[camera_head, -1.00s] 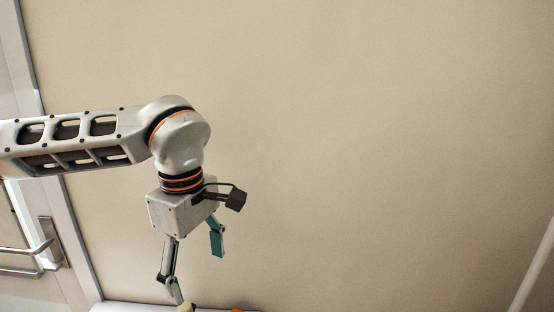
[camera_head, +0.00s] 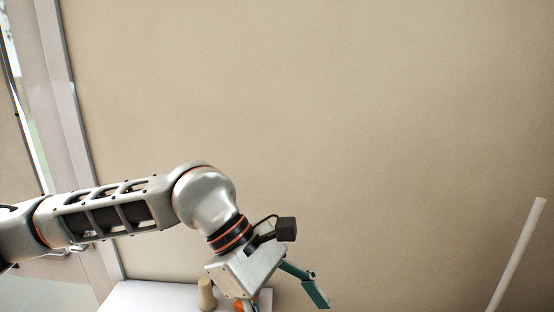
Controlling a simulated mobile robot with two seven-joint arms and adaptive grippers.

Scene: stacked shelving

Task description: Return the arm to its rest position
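My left arm comes in from the left, low in the head view, and its wrist bends down to the right. My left gripper (camera_head: 285,305) is at the bottom edge with its two fingers spread wide apart. No object shows between the visible parts of the fingers; the lower end of one finger is cut off by the frame. My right gripper is not in view.
A white surface (camera_head: 150,296) lies at the bottom, below a bare beige wall (camera_head: 330,120). A tan rounded object (camera_head: 206,294) and an orange object (camera_head: 265,299), partly hidden, are beside my gripper. A white pole (camera_head: 518,255) stands at right.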

